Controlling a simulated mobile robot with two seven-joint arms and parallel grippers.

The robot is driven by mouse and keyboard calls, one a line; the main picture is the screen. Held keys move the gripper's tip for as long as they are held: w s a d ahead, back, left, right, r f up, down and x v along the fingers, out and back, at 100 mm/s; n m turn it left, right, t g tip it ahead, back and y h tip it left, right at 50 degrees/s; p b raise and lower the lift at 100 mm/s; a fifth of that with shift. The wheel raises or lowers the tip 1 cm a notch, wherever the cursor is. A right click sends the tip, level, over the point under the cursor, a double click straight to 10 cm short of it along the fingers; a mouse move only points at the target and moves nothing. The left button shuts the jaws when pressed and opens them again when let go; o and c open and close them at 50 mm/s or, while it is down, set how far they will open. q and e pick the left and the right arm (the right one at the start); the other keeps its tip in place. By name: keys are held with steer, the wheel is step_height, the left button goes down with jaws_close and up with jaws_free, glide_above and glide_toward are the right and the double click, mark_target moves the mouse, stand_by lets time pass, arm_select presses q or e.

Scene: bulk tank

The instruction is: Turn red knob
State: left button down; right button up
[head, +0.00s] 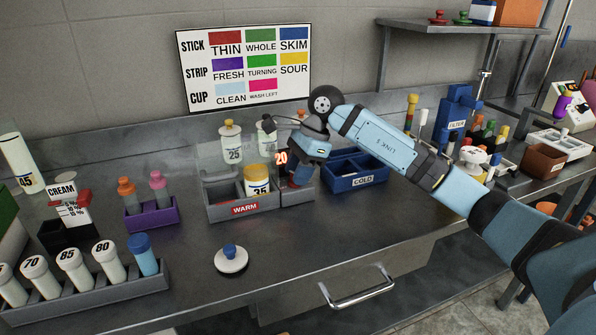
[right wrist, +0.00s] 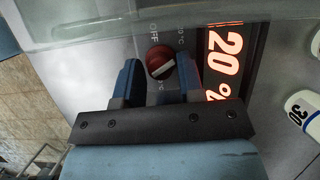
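My left gripper is not in view.
A blue box marked COLD (head: 355,182) stands just right of my right gripper. A white lid with a blue top (head: 231,260) lies on the counter in front. A rack of tubes (head: 100,296) is at front left.

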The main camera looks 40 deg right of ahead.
steer(key=c, duration=0.6)
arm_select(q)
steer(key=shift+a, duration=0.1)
arm_select(e)
steer(key=shift+c, duration=0.2)
steer(key=shift+m, duration=0.3)
steer(key=shift+m+t+p, duration=0.3)
steer(key=shift+m+t, duration=0.1)
steer(key=shift+m, duration=0.5)
steer(key=m+t+h, duration=0.1)
steer(key=m, duration=0.2)
steer(key=shift+s+m+p, duration=0.15)
steer(key=shift+m+p, duration=0.15)
steer(key=shift+p, duration=0.05)
steer(key=m, duration=0.2)
steer(key=shift+a+m+t+h, duration=0.15)
steer(key=shift+m+t+h, duration=0.15)
steer(key=shift+t+h, duration=0.1)
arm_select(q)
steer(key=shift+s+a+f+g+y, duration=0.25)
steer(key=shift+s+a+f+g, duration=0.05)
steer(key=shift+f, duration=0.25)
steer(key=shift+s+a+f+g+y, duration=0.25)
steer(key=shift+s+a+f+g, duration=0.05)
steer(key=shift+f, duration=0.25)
arm_select(e)
steer(key=shift+a+m+t+h, duration=0.1)
steer(key=shift+m+t+h, duration=0.35)
steer(key=shift+m, duration=1.15)
steer(key=shift+h, duration=0.25)
